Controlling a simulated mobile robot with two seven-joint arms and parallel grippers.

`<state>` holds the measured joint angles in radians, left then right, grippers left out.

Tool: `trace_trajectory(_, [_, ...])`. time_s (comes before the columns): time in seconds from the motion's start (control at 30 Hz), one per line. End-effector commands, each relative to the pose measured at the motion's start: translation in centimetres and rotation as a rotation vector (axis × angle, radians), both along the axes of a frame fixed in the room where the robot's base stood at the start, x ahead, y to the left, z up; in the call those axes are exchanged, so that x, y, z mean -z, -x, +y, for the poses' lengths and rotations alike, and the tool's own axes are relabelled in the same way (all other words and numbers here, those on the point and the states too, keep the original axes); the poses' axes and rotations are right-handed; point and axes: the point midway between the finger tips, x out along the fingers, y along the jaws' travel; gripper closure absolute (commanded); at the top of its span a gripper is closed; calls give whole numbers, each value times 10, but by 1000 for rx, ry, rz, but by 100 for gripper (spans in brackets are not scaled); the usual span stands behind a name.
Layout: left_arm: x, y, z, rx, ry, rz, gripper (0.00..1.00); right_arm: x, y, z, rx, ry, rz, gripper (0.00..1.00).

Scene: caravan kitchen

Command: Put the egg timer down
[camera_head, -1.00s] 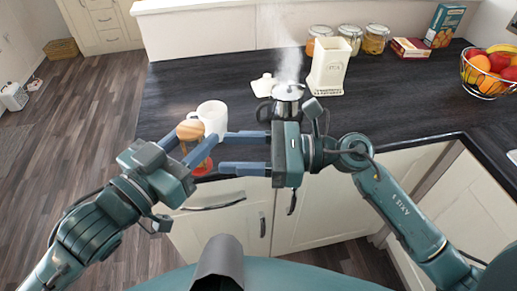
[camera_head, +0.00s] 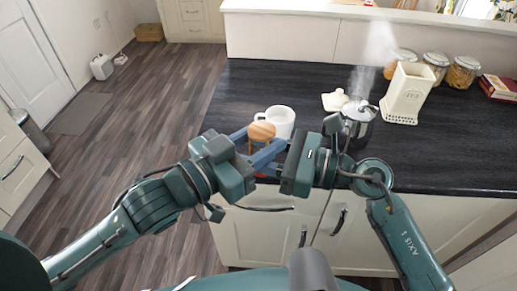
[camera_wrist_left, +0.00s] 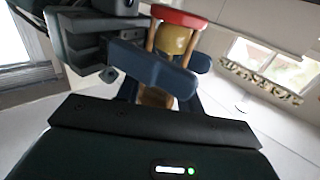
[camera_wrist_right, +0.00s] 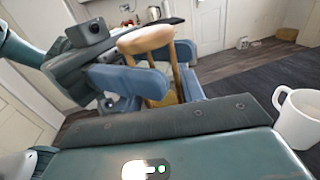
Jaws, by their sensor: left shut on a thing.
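The egg timer is an hourglass with a wooden top (camera_head: 261,131) and a red base, held upright in front of the worktop edge. My left gripper (camera_head: 250,146) is shut on it. In the left wrist view the timer (camera_wrist_left: 174,40) stands between blue fingers, its red end at the top of the picture. My right gripper (camera_head: 274,158) reaches to the timer from the right. In the right wrist view the timer (camera_wrist_right: 155,85) is among the crossing blue fingers, so I cannot tell whether the right fingers grip it.
The dark worktop (camera_head: 300,80) has free room at its far left. A white mug (camera_head: 277,119) stands just behind the timer.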

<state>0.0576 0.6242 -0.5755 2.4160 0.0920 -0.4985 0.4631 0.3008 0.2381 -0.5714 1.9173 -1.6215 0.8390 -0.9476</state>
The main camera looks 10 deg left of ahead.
Motion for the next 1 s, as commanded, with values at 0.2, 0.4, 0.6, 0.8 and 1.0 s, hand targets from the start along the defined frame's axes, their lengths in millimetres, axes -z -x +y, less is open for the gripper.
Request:
trace_trajectory(0.2, [0, 0, 0, 0, 1, -1, 86, 0, 0, 0, -1, 0, 0, 80])
trace_trajectory(0.4, [0, 0, 0, -1, 0, -1, 54, 0, 0, 0, -1, 0, 0, 90])
trace_trajectory(0.6, [0, 0, 0, 0, 1, -1, 37, 0, 0, 0, -1, 0, 0, 90])
trace_trajectory(0.8, [0, 1, -1, 4, 2, 1, 37, 0, 0, 0, -1, -1, 0, 90])
trace_trajectory(1.0, [-21, -3, 6, -7, 19, -78, 37, 0, 0, 0, -1, 0, 1, 90])
